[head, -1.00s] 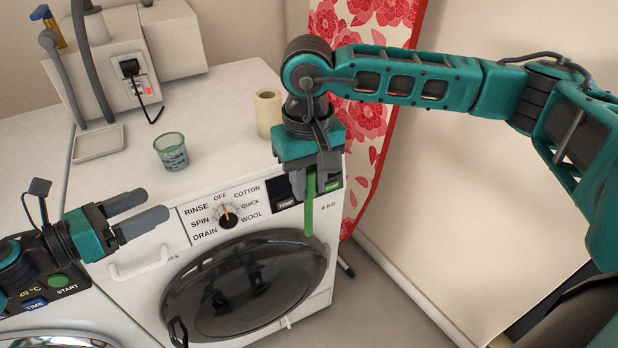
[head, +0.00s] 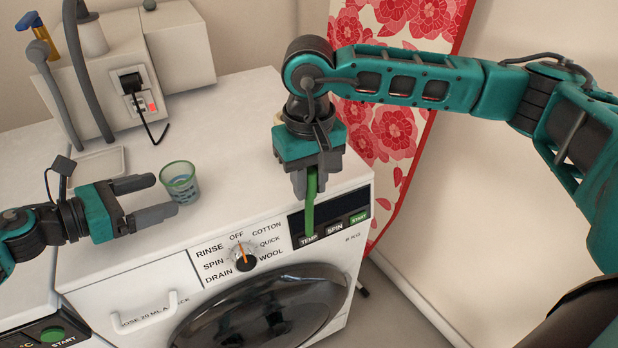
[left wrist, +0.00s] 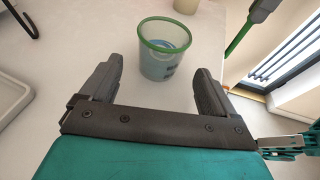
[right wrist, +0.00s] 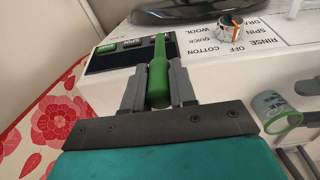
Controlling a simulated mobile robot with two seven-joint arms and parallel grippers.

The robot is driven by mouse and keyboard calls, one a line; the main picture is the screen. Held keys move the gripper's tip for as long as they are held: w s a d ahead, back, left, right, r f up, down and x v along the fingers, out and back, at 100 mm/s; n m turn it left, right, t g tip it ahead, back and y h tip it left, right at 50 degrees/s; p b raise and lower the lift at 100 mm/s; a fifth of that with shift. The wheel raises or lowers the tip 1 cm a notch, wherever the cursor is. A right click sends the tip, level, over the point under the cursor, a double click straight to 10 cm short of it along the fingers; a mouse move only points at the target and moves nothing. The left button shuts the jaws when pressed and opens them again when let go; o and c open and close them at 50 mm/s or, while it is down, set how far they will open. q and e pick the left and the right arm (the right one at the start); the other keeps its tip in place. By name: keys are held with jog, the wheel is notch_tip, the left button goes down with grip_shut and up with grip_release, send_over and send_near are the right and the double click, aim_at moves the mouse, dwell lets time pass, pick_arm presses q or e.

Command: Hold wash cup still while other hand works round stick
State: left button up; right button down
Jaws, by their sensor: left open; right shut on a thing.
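The wash cup (head: 180,183) is clear with a green rim and bluish liquid, upright on the washing machine's top. My left gripper (head: 162,197) is open beside the cup. In the left wrist view the cup (left wrist: 166,52) stands just beyond and between the open fingertips (left wrist: 160,75), not clasped. My right gripper (head: 308,185) is shut on the green stick (head: 310,210), which points down in front of the machine's panel. In the right wrist view the stick (right wrist: 159,75) lies between the fingers. The cup (right wrist: 275,108) also shows at the right there.
The washing machine (head: 240,110) has a dial (head: 243,256) on its front. A grey box with a plug (head: 130,85) and hoses stands at the back left, by a shallow tray (head: 98,163). A red floral board (head: 400,130) stands at the right. A cream container (left wrist: 187,5) is behind the cup.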

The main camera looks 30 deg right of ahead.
aim_at(177, 188)
pick_arm(q)
jog(key=shift+b+x, duration=0.9)
jog(key=shift+x, duration=1.6)
pick_arm(e)
jog(key=shift+f, duration=0.95)
pick_arm(q)
jog(key=shift+c, duration=0.3)
jog(key=c, duration=0.8)
jog(key=shift+o, duration=0.2)
pick_arm(e)
jog(key=shift+a+r, duration=0.1)
jog(key=w+a+r+t+y, duration=0.1)
jog(key=w+a+r+y, duration=0.1)
jog(key=w+a+r, duration=0.3)
jog(key=w+a+r+t+y, duration=0.15)
jog(key=a+r, duration=0.25)
jog(key=r, duration=0.4)
jog(key=w+a+r+t+y, duration=0.1)
jog(key=w+a+r+y, duration=0.1)
jog(key=w+a+r, duration=0.3)
notch_tip(177, 188, down, 10)
jog(key=shift+s+r, duration=0.15)
jog(key=shift+s, duration=0.15)
